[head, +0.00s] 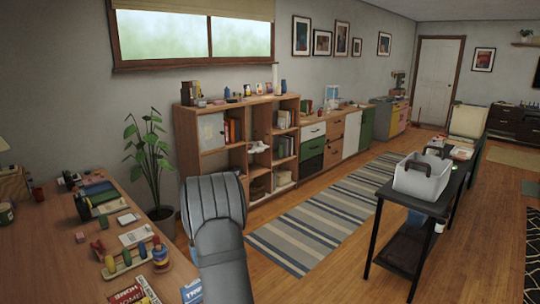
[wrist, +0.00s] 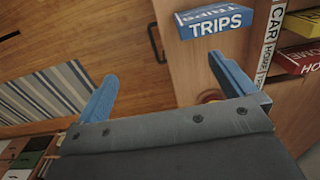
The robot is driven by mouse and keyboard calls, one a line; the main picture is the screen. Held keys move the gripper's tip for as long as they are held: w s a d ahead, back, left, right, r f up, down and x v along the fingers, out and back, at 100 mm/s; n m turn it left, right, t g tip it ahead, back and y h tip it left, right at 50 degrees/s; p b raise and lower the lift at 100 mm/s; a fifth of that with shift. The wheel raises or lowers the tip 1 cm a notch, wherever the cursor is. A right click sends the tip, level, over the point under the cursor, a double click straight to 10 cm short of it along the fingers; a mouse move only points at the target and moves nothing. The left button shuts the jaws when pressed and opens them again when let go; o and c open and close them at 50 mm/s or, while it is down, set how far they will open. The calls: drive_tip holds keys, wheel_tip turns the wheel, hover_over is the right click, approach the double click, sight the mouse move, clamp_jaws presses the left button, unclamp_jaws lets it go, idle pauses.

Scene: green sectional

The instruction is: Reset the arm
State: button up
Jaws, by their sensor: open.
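My gripper (wrist: 166,82) shows in the wrist view with its two blue fingers spread wide and nothing between them. It is over the edge of a wooden desk, with the floor below to the left. A blue book marked TRIPS (wrist: 208,20) lies beyond the fingertips, apart from them. In the head view my grey arm rises at the lower middle, beside the desk (head: 60,250). The fingers cannot be made out in the head view.
The desk holds books, a toy with colored pegs (head: 122,262) and small items. A potted plant (head: 150,165) stands behind it. A wooden shelf unit (head: 205,165) is against the wall. A black table (head: 455,185) carries a white basket (head: 422,180). A striped rug (head: 320,220) covers open floor.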

drive_tip(key=s+d, duration=0.7)
drive_tip(key=d, duration=0.1)
drive_tip(key=shift+d+f, duration=0.15)
drive_tip(key=shift+d, duration=0.15)
drive_tip(key=shift+a, duration=0.1)
drive_tip(key=s+a+r+t, duration=0.15)
drive_tip(key=a+r, duration=0.25)
drive_tip(key=a, duration=0.8)
drive_tip(key=s+a+r+t+h, duration=0.1)
drive_tip(key=s+a+r, duration=0.15)
drive_tip(key=a, duration=1.05)
drive_tip(key=s+a+r+t, duration=0.2)
drive_tip(key=a+r, duration=0.3)
drive_tip(key=a, duration=0.7)
drive_tip(key=x, duration=1)
drive_tip(key=shift+d, duration=0.2)
